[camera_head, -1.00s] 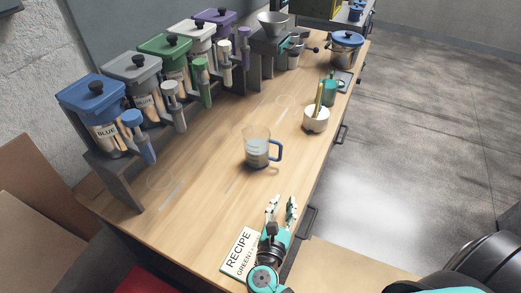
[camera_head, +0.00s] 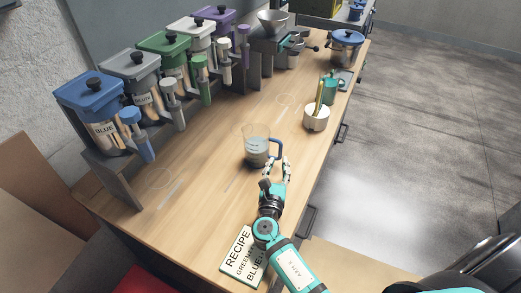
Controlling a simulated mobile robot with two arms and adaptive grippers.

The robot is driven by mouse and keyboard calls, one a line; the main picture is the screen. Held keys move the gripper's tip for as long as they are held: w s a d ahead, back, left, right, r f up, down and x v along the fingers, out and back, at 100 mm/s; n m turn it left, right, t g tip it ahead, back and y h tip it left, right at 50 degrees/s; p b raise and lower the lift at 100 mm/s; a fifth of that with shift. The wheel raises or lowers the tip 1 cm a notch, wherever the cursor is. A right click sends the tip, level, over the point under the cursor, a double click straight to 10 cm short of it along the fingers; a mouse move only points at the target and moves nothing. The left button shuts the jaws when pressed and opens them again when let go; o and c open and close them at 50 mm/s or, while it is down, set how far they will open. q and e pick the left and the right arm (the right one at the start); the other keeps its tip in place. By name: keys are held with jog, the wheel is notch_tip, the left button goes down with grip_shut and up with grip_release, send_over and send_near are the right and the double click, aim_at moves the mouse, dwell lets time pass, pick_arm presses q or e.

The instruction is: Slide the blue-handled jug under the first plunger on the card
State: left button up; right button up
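The clear measuring jug (camera_head: 257,148) with a blue handle (camera_head: 279,146) stands upright mid-table, with some contents low inside. My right gripper (camera_head: 281,161) is at the handle, its fingers apart; whether they touch the handle I cannot tell. The recipe card (camera_head: 240,254) lies at the near table edge, partly covered by my arm; it reads RECIPE, then a green line, then a blue line. The dispensers stand in a row: blue (camera_head: 100,108), grey, green (camera_head: 166,55), white and purple, each with a plunger; the green plunger (camera_head: 202,80) hangs over the table. My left gripper is not in view.
A white cup (camera_head: 316,118) holding a yellow stick and a teal mug (camera_head: 330,89) stand beyond the jug. A pot with a blue lid (camera_head: 346,47) is at the far end. The wood tabletop (camera_head: 215,150) between jug and dispensers is clear.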

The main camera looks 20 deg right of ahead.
aim_at(280, 153)
jog(key=b+x, duration=0.1)
jog(key=x, duration=0.4)
jog(key=shift+w+f, duration=0.1)
grip_shut()
